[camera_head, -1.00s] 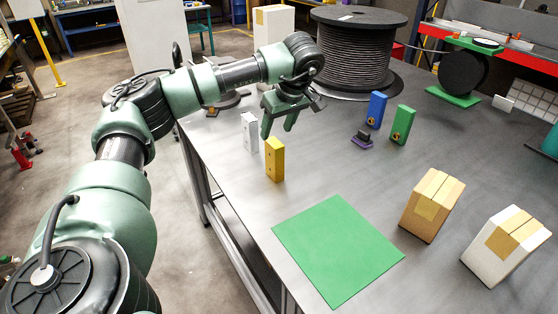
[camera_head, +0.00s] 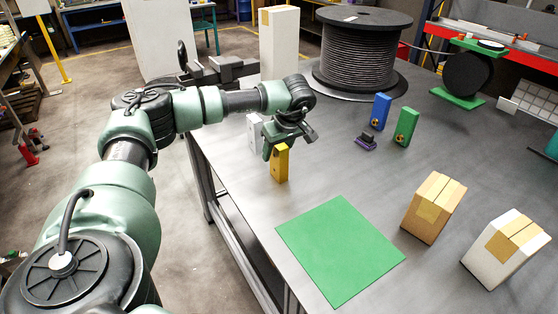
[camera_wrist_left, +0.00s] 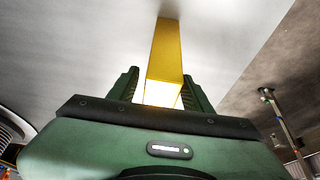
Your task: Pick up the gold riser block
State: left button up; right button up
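The gold riser block (camera_head: 280,167) stands upright on the grey table near its left edge. My left gripper (camera_head: 278,150) is lowered over the upper part of the block. In the left wrist view the gold block (camera_wrist_left: 165,52) lies between the two green fingers of my left gripper (camera_wrist_left: 163,92). The fingers are apart, with a small gap visible on the block's left side. I cannot tell whether the right finger touches it. A white block (camera_head: 255,130) stands just behind, partly hidden by my gripper. My right gripper is not in view.
A green mat (camera_head: 340,250) lies clear at the front. A blue block (camera_head: 380,111), a green block (camera_head: 405,126) and a small purple-based item (camera_head: 366,142) stand further right. Two boxes (camera_head: 432,208) (camera_head: 505,250) are at the right front. A cable spool (camera_head: 358,55) stands behind.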

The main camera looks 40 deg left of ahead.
pick_arm(q)
grip_shut()
jog(key=shift+r, duration=0.1)
dwell(1.1)
